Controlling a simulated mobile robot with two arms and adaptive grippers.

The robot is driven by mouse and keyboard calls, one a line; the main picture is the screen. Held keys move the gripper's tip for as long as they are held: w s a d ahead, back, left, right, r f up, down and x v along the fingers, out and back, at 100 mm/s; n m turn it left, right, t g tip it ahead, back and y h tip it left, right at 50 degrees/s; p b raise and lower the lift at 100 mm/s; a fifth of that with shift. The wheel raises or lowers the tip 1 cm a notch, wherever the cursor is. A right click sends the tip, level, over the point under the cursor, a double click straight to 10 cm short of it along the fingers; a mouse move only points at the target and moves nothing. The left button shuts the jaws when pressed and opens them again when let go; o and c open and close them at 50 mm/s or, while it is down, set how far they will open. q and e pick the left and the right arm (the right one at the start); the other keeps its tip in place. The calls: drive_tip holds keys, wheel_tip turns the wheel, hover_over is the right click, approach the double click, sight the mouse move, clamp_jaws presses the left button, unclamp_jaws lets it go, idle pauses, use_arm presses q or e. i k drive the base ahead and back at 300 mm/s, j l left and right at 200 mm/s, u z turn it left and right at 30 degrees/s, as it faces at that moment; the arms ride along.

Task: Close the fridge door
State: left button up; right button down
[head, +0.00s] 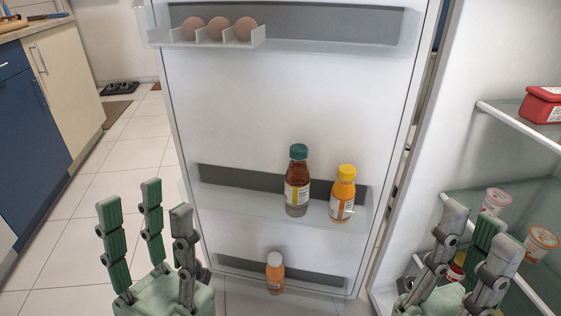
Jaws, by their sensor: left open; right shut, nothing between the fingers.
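The fridge door (270,115) stands open in the middle of the head view, its inner side facing me. Its shelves hold several bottles and three eggs. The fridge interior (460,100) is open at the right. My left gripper (150,215) is in front of the lower left part of the door, open and empty, with its fingers pointing up. My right gripper (468,240) is in front of the fridge's lower shelves at the right, shut with nothing in it. I cannot tell whether either gripper touches anything. The door's outer side is hidden.
Eggs (218,28) sit in the top door tray. A green-capped bottle (298,182) and a yellow bottle (343,194) stand on the middle door shelf, a small orange bottle (275,273) below. Cups (541,242) stand inside the fridge. Tiled floor (125,165) is clear left of the door, beside cabinets (40,95).

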sight(342, 79)
drive_tip(key=u, duration=1.85)
drive_tip(key=i+j, duration=0.15)
drive_tip(key=i, duration=0.35)
drive_tip(key=i+j, duration=0.2)
drive_tip(key=i, duration=0.25)
drive_tip(key=i+j+z, duration=0.1)
drive_tip(key=i, duration=0.4)
drive_tip(key=i+l+z, duration=0.25)
drive_tip(key=i+z, duration=0.15)
drive_tip(key=i, duration=0.25)
drive_tip(key=i+z, duration=0.4)
drive_tip(key=i, duration=0.3)
drive_tip(key=i+j+z, duration=0.15)
drive_tip(key=i+z, duration=0.25)
drive_tip(key=i, duration=0.3)
drive_tip(key=i+z, duration=0.4)
drive_tip(key=i+j+z, duration=0.15)
drive_tip(key=z, duration=0.3)
drive_tip(key=i+j+z, duration=0.25)
drive_tip(key=z, duration=3)
drive_tip(key=j+z, duration=0.15)
drive_tip(key=z, duration=0.2)
drive_tip(key=k+j+z, duration=0.1)
drive_tip(key=z, duration=0.25)
